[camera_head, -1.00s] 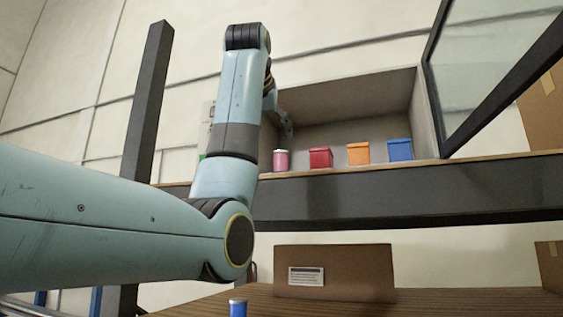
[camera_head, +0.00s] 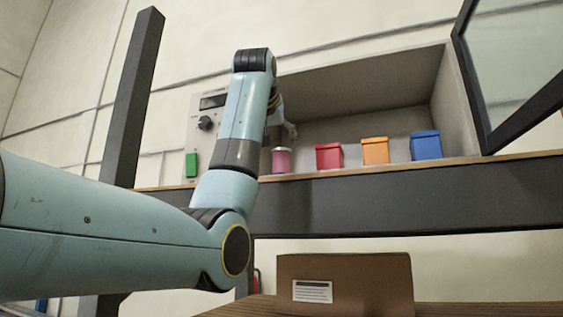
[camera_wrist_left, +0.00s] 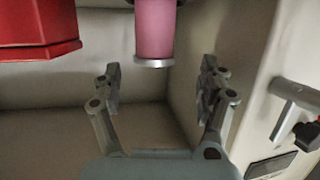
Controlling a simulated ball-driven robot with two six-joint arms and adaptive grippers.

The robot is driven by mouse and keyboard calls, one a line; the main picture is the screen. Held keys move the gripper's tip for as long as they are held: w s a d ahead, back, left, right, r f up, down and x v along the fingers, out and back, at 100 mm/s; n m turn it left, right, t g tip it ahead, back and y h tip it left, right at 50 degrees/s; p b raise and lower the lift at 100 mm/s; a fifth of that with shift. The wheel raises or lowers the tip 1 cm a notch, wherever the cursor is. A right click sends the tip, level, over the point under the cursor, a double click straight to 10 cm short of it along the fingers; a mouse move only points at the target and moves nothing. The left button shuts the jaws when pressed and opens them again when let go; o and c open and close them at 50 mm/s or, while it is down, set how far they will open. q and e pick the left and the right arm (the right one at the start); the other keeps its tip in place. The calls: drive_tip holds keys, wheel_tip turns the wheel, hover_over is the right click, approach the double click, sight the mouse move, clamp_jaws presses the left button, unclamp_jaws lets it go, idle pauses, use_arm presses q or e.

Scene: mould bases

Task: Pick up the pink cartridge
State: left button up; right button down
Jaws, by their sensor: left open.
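The pink cartridge (camera_head: 282,160) stands upright on the high ledge, at the left front of an open box-like appliance (camera_head: 440,90). In the left wrist view the pink cartridge (camera_wrist_left: 156,28) shows at the top, with a pale rim at its lower end in the picture. My left gripper (camera_wrist_left: 162,82) is open and empty. Its fingers are spread to either side of the cartridge's line, with a visible gap to the cartridge. In the head view my left gripper (camera_head: 288,130) is partly hidden behind my arm, just above the cartridge.
A red box (camera_head: 329,157), an orange box (camera_head: 375,151) and a blue box (camera_head: 426,146) stand to the right of the cartridge. A glass door (camera_head: 515,60) hangs open at the right. A green object (camera_head: 191,165) is at the left. A cardboard box (camera_head: 345,275) is below.

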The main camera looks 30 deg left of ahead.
sight(281, 154)
use_arm(q)
drive_tip(key=p+x, duration=0.2)
drive_tip(key=x, duration=0.1)
drive_tip(key=p+x, duration=0.1)
drive_tip(key=shift+w+d+f, duration=0.15)
drive_tip(key=shift+w+d, duration=0.05)
drive_tip(key=shift+w, duration=0.25)
drive_tip(key=shift+w+a+f, duration=0.2)
drive_tip(key=shift+w+f, duration=0.05)
use_arm(e)
drive_tip(key=shift+t, duration=0.3)
drive_tip(key=w+r, duration=0.2)
drive_tip(key=r, duration=0.1)
drive_tip(key=shift+w+r, duration=0.15)
drive_tip(key=shift+r, duration=0.15)
use_arm(q)
drive_tip(key=shift+c, duration=0.4)
drive_tip(key=shift+d, duration=0.1)
drive_tip(key=c, duration=1.3)
use_arm(e)
drive_tip(key=shift+s+a, duration=0.15)
drive_tip(key=shift+s, duration=0.2)
